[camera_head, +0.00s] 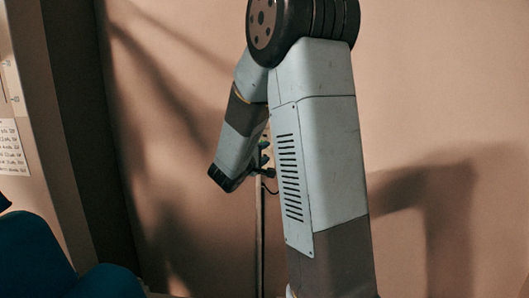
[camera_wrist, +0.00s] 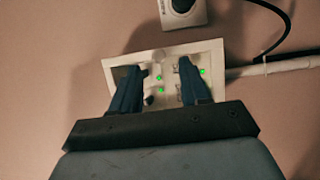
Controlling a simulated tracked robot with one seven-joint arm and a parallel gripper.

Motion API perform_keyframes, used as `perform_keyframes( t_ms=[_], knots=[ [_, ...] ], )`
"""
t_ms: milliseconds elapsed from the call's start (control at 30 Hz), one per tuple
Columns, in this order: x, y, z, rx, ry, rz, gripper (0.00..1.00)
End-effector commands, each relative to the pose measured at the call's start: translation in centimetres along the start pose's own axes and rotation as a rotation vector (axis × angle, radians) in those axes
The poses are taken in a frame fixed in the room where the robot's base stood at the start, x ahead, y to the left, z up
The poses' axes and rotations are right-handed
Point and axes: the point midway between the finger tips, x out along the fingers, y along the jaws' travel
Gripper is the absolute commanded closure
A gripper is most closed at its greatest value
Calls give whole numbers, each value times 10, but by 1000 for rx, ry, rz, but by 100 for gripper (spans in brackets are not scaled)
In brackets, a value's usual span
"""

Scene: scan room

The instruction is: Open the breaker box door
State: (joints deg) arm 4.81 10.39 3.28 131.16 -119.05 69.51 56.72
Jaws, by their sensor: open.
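A pale rectangular wall panel (camera_wrist: 167,84), seemingly the breaker box, shows in the wrist view with several small green lights and dark parts on its face. I cannot make out a separate door, hinge or handle. My gripper (camera_wrist: 157,65) is open, its two dark blue fingers apart in front of the panel and covering parts of its face. Nothing shows between the fingers except the panel face. I cannot tell whether the fingers touch it. In the head view my arm hides most of the panel and the gripper.
A white wall fitting (camera_wrist: 183,12) with a dark centre sits just above the panel. A black cable (camera_wrist: 284,28) curves at the upper right, and a pale pipe (camera_wrist: 285,65) runs from the panel's right side. Blue furniture (camera_head: 40,255) stands at the lower left of the head view.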

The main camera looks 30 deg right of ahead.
Motion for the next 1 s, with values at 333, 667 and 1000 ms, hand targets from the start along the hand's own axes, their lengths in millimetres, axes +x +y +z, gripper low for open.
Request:
perform_keyframes(
  t_ms=[333,667,1000],
  knots=[
    [34,0,1,0,-2,0,54],
    [35,0,0,0,0,0,55],
    [35,0,0,0,0,-1,88]
  ],
)
